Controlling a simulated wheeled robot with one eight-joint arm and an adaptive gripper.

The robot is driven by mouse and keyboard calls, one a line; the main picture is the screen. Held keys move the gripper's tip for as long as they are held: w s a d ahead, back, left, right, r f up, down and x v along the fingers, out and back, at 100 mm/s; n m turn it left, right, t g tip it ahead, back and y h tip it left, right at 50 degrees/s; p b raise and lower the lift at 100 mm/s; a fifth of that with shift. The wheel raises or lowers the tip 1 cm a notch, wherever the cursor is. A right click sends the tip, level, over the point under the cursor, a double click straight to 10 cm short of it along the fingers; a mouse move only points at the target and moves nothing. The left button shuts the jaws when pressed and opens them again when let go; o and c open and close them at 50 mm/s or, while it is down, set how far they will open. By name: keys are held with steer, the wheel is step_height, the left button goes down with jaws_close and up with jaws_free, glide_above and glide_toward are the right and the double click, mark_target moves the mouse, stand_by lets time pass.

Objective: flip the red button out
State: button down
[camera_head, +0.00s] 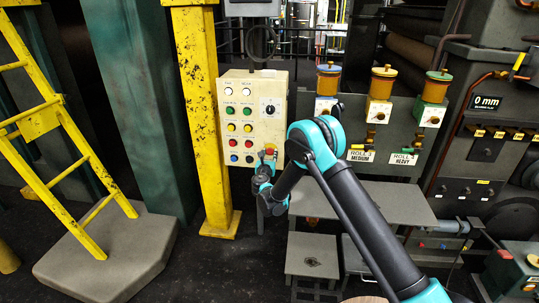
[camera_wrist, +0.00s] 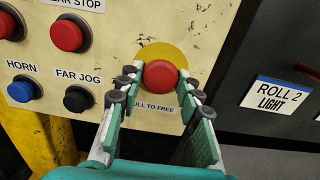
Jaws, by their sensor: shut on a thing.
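The red button (camera_wrist: 160,74) is a round mushroom head on a yellow disc (camera_wrist: 176,54) at the lower right of the cream control panel. A partly covered label below it reads "...ULL TO FREE". In the wrist view my gripper (camera_wrist: 159,82) has its two fingers on either side of the button, with the dark tip pads against its left and right edges. My gripper is shut on the button. In the head view the red button (camera_head: 269,151) shows small at the panel's lower right edge, with my gripper (camera_head: 266,160) in front of it.
Other buttons sit left of it: a red one (camera_wrist: 70,35), a blue one labelled HORN (camera_wrist: 24,91) and a black one labelled FAR JOG (camera_wrist: 77,99). A yellow post (camera_head: 199,100) stands left of the panel (camera_head: 252,85). A grey step table (camera_head: 380,203) is at the lower right.

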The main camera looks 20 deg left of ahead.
steer(key=shift+v, duration=1)
steer(key=c, duration=1)
jaws_free()
steer(key=shift+s, duration=0.1)
steer(key=v, duration=1.2)
steer(key=shift+a+f, duration=0.1)
